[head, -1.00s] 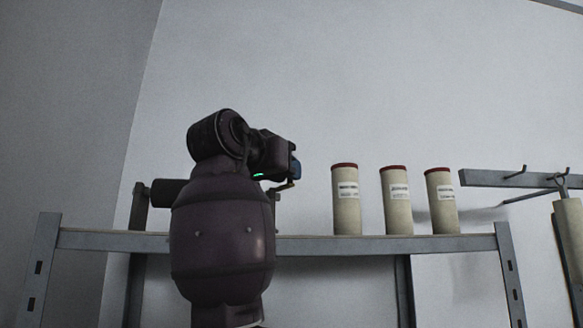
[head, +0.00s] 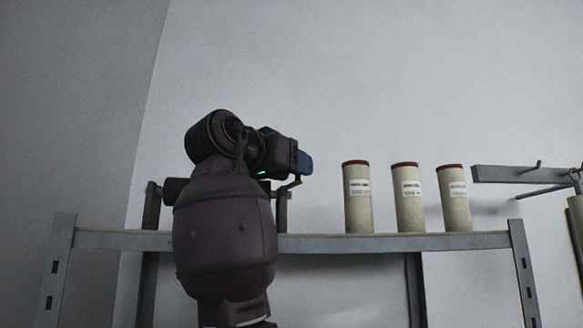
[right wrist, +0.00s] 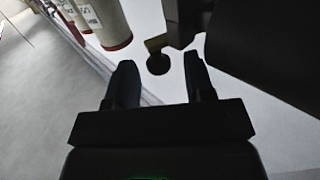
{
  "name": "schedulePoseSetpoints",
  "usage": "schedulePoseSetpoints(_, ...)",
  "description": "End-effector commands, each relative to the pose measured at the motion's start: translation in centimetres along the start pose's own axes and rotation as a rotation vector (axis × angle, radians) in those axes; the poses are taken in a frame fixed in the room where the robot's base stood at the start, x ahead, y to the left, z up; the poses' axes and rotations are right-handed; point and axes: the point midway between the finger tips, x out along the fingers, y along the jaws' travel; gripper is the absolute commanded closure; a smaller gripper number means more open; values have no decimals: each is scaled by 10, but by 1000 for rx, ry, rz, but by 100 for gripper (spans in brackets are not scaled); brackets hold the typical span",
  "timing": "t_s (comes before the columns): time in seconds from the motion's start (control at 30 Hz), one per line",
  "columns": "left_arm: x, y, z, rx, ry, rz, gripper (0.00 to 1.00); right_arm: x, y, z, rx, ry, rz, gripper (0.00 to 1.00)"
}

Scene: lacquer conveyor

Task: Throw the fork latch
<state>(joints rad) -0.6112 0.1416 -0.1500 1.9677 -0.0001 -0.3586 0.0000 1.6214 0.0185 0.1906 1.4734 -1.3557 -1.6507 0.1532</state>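My right gripper (head: 304,162) is in front of the shelf, and its blue fingertips point right in the head view. In the right wrist view, my right gripper (right wrist: 157,72) has its two dark fingers spread apart. A dark round knob (right wrist: 158,63) shows in the gap between the fingertips; I cannot tell if they touch it. A brass-coloured piece (right wrist: 155,43) sits beside the knob. A thin brass-coloured lever (head: 291,184) shows just under the gripper in the head view. Which part is the fork latch is unclear, as my arm hides much of it. My left gripper is not in view.
Three beige tubes with red rims, such as the left one (head: 357,199), stand right of the gripper on a grey metal shelf (head: 420,242). A wall rail with hooks (head: 508,174) is at far right. The pale wall above is clear.

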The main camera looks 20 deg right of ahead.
Motion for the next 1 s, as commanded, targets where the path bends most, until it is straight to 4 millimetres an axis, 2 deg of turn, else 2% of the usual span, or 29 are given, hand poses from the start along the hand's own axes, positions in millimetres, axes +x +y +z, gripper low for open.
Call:
schedulePoseSetpoints(0.23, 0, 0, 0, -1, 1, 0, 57, -1, 0, 0, 0, -1, 0, 51)
schedulePoseSetpoints(0.37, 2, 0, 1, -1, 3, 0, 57, -11, 0, 1, 0, -1, -2, 51)
schedulePoseSetpoints(0.8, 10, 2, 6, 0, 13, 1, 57, -86, 0, 1, 0, 0, -1, 51)
schedulePoseSetpoints(1.0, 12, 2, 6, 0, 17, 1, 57, -104, 0, 0, 0, 0, -1, 51)
